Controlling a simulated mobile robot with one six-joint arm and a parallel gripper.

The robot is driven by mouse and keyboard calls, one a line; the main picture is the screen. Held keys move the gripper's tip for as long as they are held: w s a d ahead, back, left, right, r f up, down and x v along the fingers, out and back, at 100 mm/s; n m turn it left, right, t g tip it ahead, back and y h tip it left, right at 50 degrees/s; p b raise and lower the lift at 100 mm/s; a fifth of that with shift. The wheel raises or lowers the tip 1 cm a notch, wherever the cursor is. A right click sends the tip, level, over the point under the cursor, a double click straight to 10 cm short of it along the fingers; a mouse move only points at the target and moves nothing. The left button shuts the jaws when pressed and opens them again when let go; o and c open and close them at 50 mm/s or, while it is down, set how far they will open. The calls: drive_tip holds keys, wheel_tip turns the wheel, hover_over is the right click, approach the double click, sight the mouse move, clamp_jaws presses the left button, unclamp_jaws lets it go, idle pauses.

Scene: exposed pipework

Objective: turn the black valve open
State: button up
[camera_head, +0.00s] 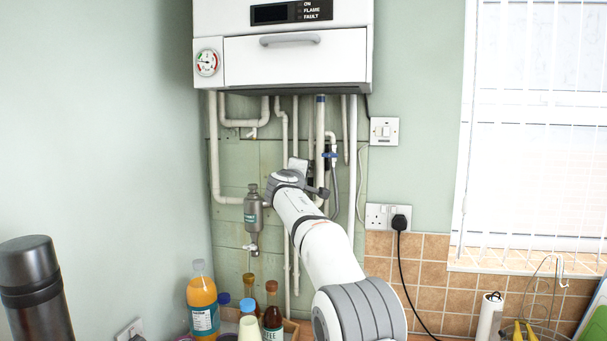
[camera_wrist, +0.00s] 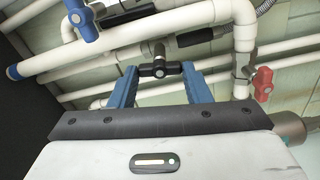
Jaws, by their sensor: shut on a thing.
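The black valve (camera_wrist: 160,69) shows in the wrist view as a short black T-shaped handle on a pale pipe fitting. Its bar lies crosswise between the two blue fingers of my gripper (camera_wrist: 159,72). My gripper is shut on this handle, with a fingertip at each end of the bar. In the head view my white arm reaches up to the pipes below the boiler. The wrist there covers much of the contact, so I cannot make out the handle's angle from that view.
A blue valve (camera_wrist: 80,20) is at upper left and a red valve (camera_wrist: 263,83) at right in the wrist view. White pipes run close around my gripper. A grey canister (camera_head: 253,209) hangs left of my arm. Bottles (camera_head: 203,303) stand below.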

drive_tip(key=shift+n, duration=1.1)
drive_tip(key=o, duration=1)
drive_tip(key=shift+s+f, duration=0.1)
drive_tip(key=s+b, duration=0.1)
drive_tip(key=s, duration=0.1)
drive_tip(key=s+a+b, duration=0.1)
drive_tip(key=s+b, duration=0.1)
drive_tip(key=s, duration=0.1)
drive_tip(key=s+b, duration=0.2)
drive_tip(key=shift+s+a, duration=0.2)
drive_tip(key=shift+a, duration=0.05)
